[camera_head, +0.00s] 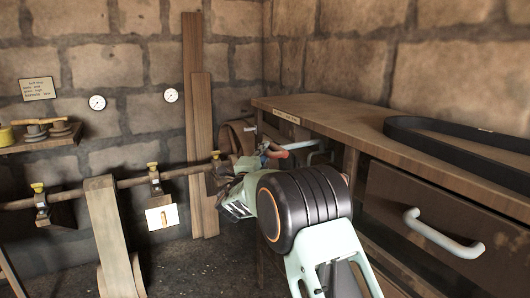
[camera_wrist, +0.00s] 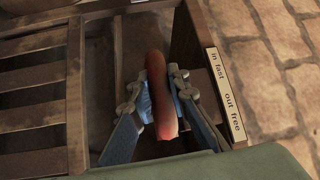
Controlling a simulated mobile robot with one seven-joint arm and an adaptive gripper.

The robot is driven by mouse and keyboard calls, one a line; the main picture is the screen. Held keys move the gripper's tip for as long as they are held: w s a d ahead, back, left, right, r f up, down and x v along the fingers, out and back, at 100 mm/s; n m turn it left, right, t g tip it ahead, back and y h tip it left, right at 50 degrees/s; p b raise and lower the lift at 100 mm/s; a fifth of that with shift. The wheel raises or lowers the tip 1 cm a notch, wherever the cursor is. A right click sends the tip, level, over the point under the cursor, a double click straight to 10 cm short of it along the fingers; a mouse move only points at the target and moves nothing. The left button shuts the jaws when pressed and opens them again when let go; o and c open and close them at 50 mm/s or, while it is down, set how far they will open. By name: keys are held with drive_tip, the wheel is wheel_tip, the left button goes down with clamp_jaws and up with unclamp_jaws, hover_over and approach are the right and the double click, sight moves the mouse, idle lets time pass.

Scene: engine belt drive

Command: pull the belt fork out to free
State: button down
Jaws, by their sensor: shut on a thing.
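The belt fork's red handle (camera_wrist: 158,85) stands between my gripper's two blue-padded fingers in the wrist view. My gripper (camera_wrist: 160,97) is shut on this handle, one finger on each side. Beside it on the right is a label strip (camera_wrist: 226,95) reading "in fast" and "out free". In the head view my gripper (camera_head: 267,157) is at the far end of the wooden bench, partly behind my own arm. The rest of the fork is hidden, and I cannot tell how far out it stands.
The bench (camera_head: 340,118) runs along the right, with a black belt (camera_head: 440,135) on top and a drawer handle (camera_head: 443,236) on its front. A wooden shaft (camera_head: 110,184) with a broad belt (camera_head: 107,225) is at the left. Boards (camera_head: 198,120) lean on the stone wall.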

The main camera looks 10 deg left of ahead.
drive_tip(key=s+a+p, duration=0.4)
drive_tip(key=s+a, duration=0.1)
drive_tip(key=a, duration=0.3)
drive_tip(key=shift+s+a, duration=0.15)
drive_tip(key=shift+s, duration=0.1)
drive_tip(key=c, duration=1.8)
unclamp_jaws()
drive_tip(key=shift+s+a, duration=0.1)
drive_tip(key=v, duration=1.2)
drive_tip(key=shift+r, duration=0.1)
